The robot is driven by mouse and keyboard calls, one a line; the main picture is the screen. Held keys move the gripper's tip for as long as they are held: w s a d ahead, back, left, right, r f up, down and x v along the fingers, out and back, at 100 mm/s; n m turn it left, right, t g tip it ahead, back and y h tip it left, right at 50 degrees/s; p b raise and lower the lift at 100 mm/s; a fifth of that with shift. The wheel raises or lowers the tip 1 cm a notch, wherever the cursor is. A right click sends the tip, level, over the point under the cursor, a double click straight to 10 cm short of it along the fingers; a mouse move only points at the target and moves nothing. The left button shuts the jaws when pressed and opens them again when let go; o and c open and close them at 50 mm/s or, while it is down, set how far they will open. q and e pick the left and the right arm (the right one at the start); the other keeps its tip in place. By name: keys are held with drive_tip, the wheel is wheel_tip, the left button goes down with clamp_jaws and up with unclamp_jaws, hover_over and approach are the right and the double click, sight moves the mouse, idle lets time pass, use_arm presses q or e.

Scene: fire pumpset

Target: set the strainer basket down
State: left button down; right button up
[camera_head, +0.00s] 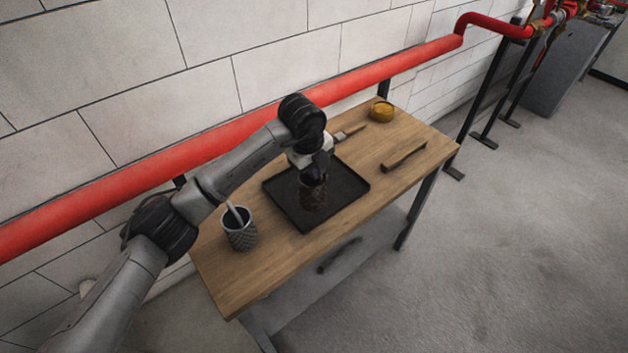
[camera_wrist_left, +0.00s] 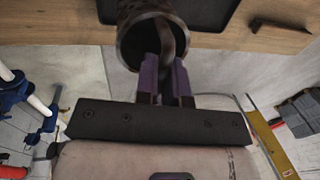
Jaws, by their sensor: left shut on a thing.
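The strainer basket (camera_head: 313,196) is a dark brownish cylinder over the black tray (camera_head: 348,187) on the wooden table. My left gripper (camera_head: 314,174) points down at the top of the basket and is shut on it. In the left wrist view the purple-padded fingers (camera_wrist_left: 166,80) close on a dark piece at the open end of the basket (camera_wrist_left: 136,52), and its round rim shows. The basket looks roughly upright in the head view. I cannot tell whether its bottom touches the tray. My right gripper is not in view.
A grey patterned cup (camera_head: 241,236) with a handle sticking out stands left of the tray on the wooden table (camera_head: 262,279). A dark bar (camera_head: 404,157), a yellow round thing (camera_head: 382,111) and a wooden-handled tool (camera_head: 350,132) lie behind and right. A red pipe (camera_head: 388,66) runs along the wall.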

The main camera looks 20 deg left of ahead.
use_arm(q)
drive_tip(key=shift+f+b, duration=0.55)
drive_tip(key=shift+f, duration=1.5)
drive_tip(key=c, duration=1.7)
unclamp_jaws()
drive_tip(key=shift+f, duration=0.15)
drive_tip(key=o, duration=0.5)
drive_tip(key=r, duration=0.4)
drive_tip(key=s+a+r+p, duration=0.1)
drive_tip(key=r, duration=0.3)
drive_tip(key=s+r+p, duration=0.1)
drive_tip(key=r, duration=0.3)
drive_tip(key=shift+a, duration=0.15)
